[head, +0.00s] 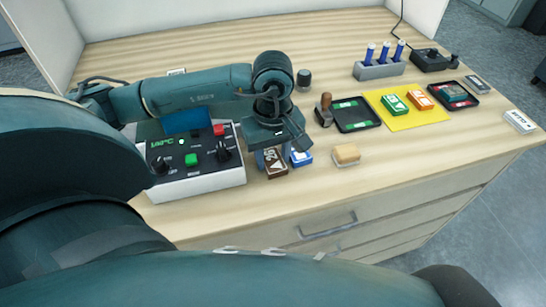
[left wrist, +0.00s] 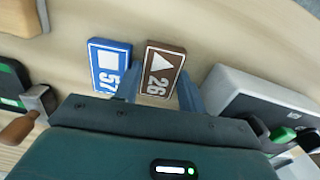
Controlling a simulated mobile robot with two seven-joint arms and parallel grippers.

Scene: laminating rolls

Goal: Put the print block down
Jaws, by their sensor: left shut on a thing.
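My left gripper (head: 268,156) points down at the table and is shut on a brown print block (head: 276,172) with a white triangle and "26". In the left wrist view the brown block (left wrist: 161,72) sits between the two blue fingers. It is at or very near the tabletop; I cannot tell if it touches. A blue print block (head: 301,158) marked "57" lies just to the right of it in the head view. In the left wrist view the blue block (left wrist: 107,66) lies left of the brown one, with a small gap. My right gripper is not in view.
A control box (head: 195,185) with knobs stands left of the gripper. To the right are a tan block (head: 346,154), a wooden-handled stamp (head: 324,108), a black tray (head: 341,123), a yellow mat (head: 391,120) with green and orange blocks, another black tray (head: 470,96) and a pen stand (head: 379,71).

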